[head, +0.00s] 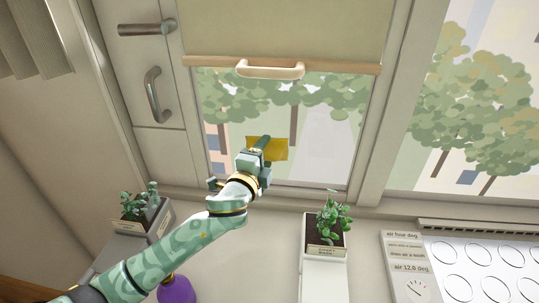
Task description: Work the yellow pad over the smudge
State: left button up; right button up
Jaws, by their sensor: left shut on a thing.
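The yellow pad (280,148) is a flat mustard-coloured piece in front of the lower window pane (222,95), left of the pane's middle. My left gripper (263,148) is shut on the pad; its fingers cover part of it. I cannot tell whether the pad touches the glass. A pale, whitish patch (320,145) shows on the pane to the right of the pad; its edges are faint, and I cannot be sure it is the smudge. My right gripper is out of view.
A blind with a wooden bar and handle (270,70) hangs above the pane. Potted plants stand at the left (140,205) and centre right (327,217) below the sill. A purple round object (176,290) is under my arm. A gauge panel (408,268) is lower right.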

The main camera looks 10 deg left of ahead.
aim_at(281, 136)
pick_arm(q)
jog(key=shift+d, duration=1.05)
jog(key=shift+w+a, duration=0.1)
jog(key=shift+a, duration=0.55)
jog(key=shift+p, duration=0.3)
jog(key=shift+d+r+p, duration=0.25)
jog(key=shift+r+p, duration=0.45)
jog(key=shift+r, duration=0.15)
jog(key=shift+d+r+p, duration=0.35)
jog(key=shift+r+p, duration=0.2)
jog(key=shift+r, duration=0.05)
jog(key=shift+d+r+p, duration=0.3)
jog(key=shift+r+p, duration=0.2)
jog(key=shift+r, duration=0.05)
jog(key=shift+f, duration=0.1)
jog(key=shift+d, duration=0.15)
